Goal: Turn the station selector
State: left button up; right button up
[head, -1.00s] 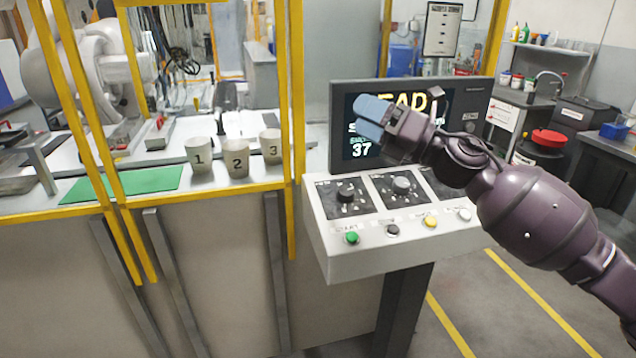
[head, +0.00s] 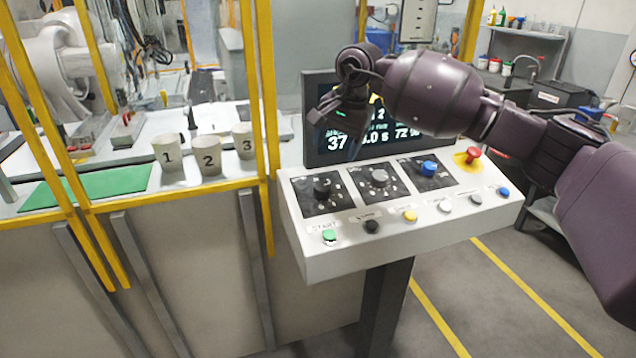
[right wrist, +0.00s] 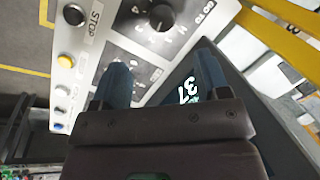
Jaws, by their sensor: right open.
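The control panel carries a black left knob (head: 323,187), a grey-capped middle knob (head: 379,177) and a blue knob (head: 429,167), each on a black dial plate. In the right wrist view a black knob (right wrist: 162,17) stands at the top, with "GO TO" lettering beside it; it appears to be the left one. My right gripper (head: 325,117) is in front of the screen, above and apart from the left knob, angled downward. In the right wrist view its fingers (right wrist: 163,75) are spread and empty. My left gripper is out of view.
A screen (head: 315,150) stands behind the panel. Green (head: 329,235), black (head: 372,227) and yellow (head: 409,216) buttons line the front edge, with a red emergency button (head: 473,153) at the right. Yellow frame posts and numbered cups (head: 207,157) are to the left.

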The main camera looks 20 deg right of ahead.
aim_at(323, 186)
jog(key=x, duration=1.1)
jog(key=shift+a, duration=0.1)
jog(key=shift+c, duration=0.3)
jog(key=c, duration=0.9)
jog(key=shift+o, duration=0.2)
